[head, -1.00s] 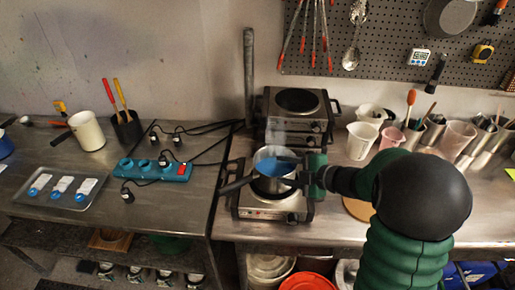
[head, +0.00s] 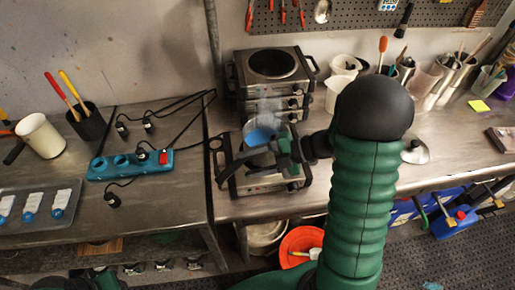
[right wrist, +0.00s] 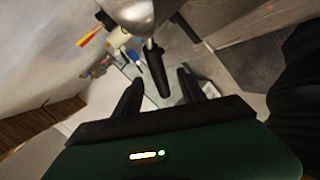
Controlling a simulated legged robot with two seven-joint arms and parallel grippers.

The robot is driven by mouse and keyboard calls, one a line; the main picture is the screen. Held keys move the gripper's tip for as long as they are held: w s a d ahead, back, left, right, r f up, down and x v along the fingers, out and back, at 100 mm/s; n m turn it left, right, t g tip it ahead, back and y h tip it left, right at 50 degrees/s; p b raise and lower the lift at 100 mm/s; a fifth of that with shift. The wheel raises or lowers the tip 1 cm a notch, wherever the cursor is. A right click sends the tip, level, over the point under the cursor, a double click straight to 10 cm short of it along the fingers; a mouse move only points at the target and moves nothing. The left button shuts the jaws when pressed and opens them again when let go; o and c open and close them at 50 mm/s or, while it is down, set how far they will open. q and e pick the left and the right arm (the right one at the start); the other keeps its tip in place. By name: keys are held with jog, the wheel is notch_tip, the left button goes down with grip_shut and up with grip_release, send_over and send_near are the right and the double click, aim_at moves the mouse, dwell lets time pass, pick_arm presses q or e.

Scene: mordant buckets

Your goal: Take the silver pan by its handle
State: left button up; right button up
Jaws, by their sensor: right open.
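The silver pan (head: 262,137) holds blue liquid and stands on the front hotplate (head: 262,185) in the head view, partly covered by my right arm. Its dark handle points left and is hard to separate from my dark fingers there. In the right wrist view the pan's metal underside or side (right wrist: 140,14) is at the top, and the black handle (right wrist: 156,70) reaches down from it. My right gripper (right wrist: 158,88) is open, with a finger on each side of the handle's lower end. I cannot tell whether either finger touches it. My left gripper is not in view.
A second hotplate (head: 272,64) stands behind. A teal power strip (head: 130,164) with black cables lies on the left table, near a white pot (head: 40,136). Beakers and tool cups (head: 430,80) stand at the right back. An orange bucket (head: 302,245) is below the table.

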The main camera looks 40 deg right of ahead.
aim_at(239, 165)
jog(key=x, duration=0.5)
jog(key=shift+a+r+p, duration=0.15)
jog(key=shift+a+p, duration=0.05)
jog(key=shift+p, duration=0.2)
jog(key=shift+w+d, duration=0.1)
jog(key=shift+w, duration=0.1)
jog(key=shift+w+d+f, duration=0.1)
jog(key=shift+d+f, duration=0.2)
jog(key=shift+c, duration=1.3)
jog(key=shift+a+r, duration=0.15)
jog(key=shift+a, duration=0.2)
grip_shut()
jog(key=shift+d, duration=0.1)
